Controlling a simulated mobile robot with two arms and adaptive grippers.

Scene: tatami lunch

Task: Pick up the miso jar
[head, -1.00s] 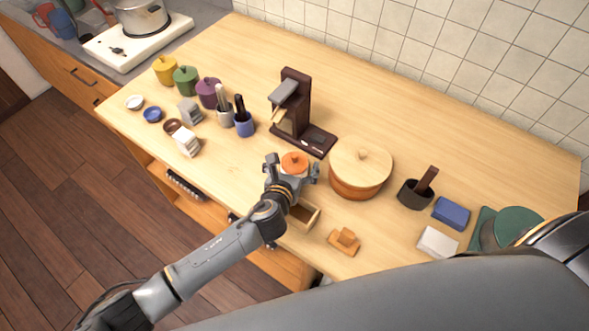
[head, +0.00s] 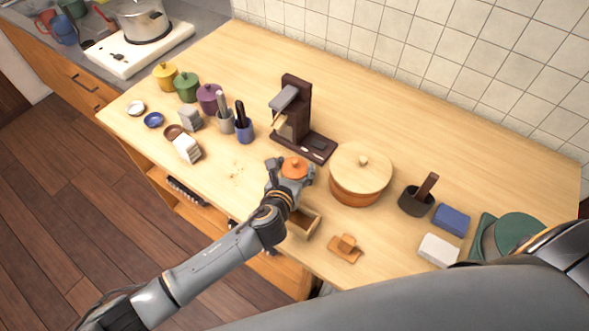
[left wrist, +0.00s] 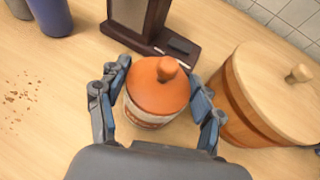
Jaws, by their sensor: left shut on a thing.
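The miso jar (head: 294,167) has an orange lid with a knob and a pale body. It stands upright on the wooden counter in front of the dark brown stand. My left gripper (head: 291,176) is around it. In the left wrist view the jar (left wrist: 157,92) sits between the two fingers of my left gripper (left wrist: 158,108), which are shut on its sides. I cannot tell whether its base touches the counter. My right gripper is not in view.
A round wooden tub (head: 361,172) with a lid stands close to the right of the jar. The dark brown stand (head: 294,110) is behind it. An open wooden box (head: 304,224) and a small orange-brown block (head: 345,247) are in front. Crumbs (head: 235,174) lie to the left.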

